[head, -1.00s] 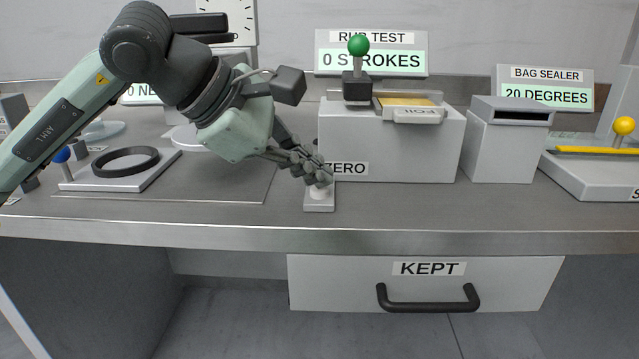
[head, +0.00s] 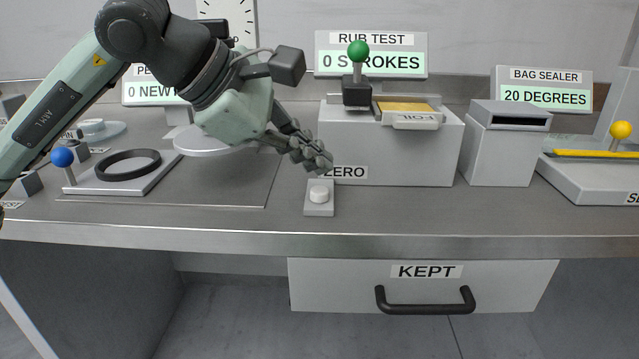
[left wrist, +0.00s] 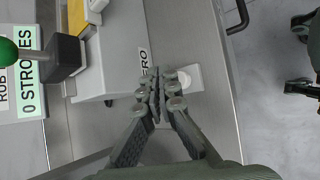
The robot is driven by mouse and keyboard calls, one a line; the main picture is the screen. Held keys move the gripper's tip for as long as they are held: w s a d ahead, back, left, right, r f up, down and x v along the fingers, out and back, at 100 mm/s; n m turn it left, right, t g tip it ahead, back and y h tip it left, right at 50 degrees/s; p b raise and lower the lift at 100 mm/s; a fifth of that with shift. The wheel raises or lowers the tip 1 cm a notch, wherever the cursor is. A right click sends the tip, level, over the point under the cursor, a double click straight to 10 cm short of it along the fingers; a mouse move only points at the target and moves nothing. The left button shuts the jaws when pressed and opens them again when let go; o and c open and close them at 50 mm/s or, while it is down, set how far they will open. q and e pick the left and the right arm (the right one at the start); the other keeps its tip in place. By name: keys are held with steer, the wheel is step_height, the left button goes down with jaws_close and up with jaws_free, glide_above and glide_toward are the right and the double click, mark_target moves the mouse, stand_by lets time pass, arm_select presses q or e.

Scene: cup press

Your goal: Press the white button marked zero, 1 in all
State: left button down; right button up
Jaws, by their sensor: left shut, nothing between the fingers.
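The white button (head: 319,194) sits on a small pale square base on the bench near its front edge, below the ZERO label (head: 346,172). My left gripper (head: 326,168) is shut and empty. Its fingertips are above and just behind the button, apart from it in the head view. In the left wrist view the shut fingers (left wrist: 163,88) point toward the button (left wrist: 184,78), which shows just beyond and beside the tips. My right gripper is in neither view.
The rub test box (head: 390,150), with a green-knobbed lever (head: 358,48), stands right behind the button. A press plate with a black ring (head: 127,165) lies left. A bag sealer (head: 590,175) stands right. A KEPT drawer (head: 425,285) is below the bench.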

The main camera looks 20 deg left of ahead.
mark_target(314, 191)
arm_select(q)
step_height(314, 191, up, 4)
steer(key=shift+r+p, duration=0.1)
steer(key=shift+p, duration=1.15)
